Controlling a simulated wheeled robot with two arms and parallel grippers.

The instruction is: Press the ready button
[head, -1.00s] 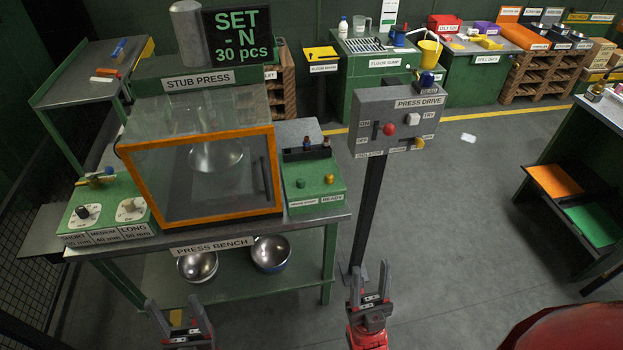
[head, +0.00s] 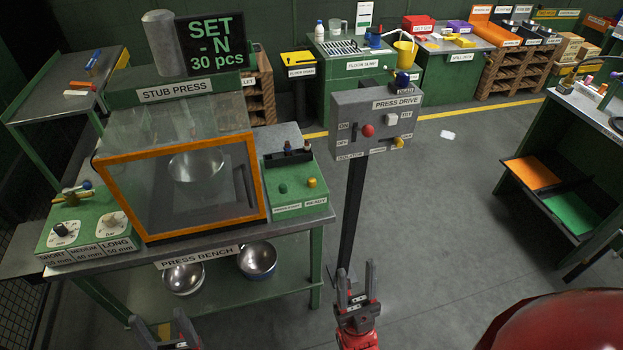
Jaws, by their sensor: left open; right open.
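The ready button is the yellow button (head: 311,182) above the READY label on a small green control box (head: 298,207), at the right end of the press bench. A green button (head: 283,188) sits left of it, above a label that seems to read PRESS START. My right gripper (head: 357,278) is open and empty, below and right of the box in the picture, apart from it. My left gripper (head: 158,322) is open at the bottom edge, in front of the bench and partly cut off. Neither gripper touches a button.
The stub press (head: 178,190) with its orange-framed guard stands left of the box. The press drive panel (head: 375,115) on its post stands to the right. Two metal bowls (head: 183,278) (head: 257,261) lie on the lower shelf. Open floor (head: 450,220) spreads to the right.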

